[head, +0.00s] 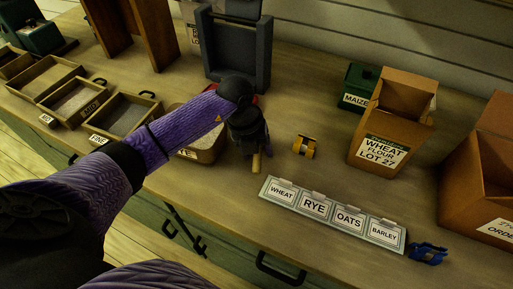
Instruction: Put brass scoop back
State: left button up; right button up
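My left gripper (252,148) points down over the bench, just right of the bin labelled RYE or similar (205,153), whose label is partly covered by my arm. A short tan-brass piece (256,164) shows just below the gripper; it may be the handle of the brass scoop, but the rest is hidden. The fingers are dark and seen from above, so I cannot tell whether they are open or closed on it. My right gripper is not in view.
Open meal bins (120,113) stand in a row at left. A grey frame (263,60) stands behind the gripper. A small yellow-black object (305,146), a label strip (333,213), a blue object (428,253), a green MAIZE box (357,88) and cardboard boxes (400,95) stand to the right.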

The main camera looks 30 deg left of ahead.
pick_arm(q)
jog(key=shift+r, duration=0.1)
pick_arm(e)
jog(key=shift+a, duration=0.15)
pick_arm(q)
jog(key=p+v, duration=0.3)
jog(key=v, duration=0.9)
jog(key=shift+p, duration=0.4)
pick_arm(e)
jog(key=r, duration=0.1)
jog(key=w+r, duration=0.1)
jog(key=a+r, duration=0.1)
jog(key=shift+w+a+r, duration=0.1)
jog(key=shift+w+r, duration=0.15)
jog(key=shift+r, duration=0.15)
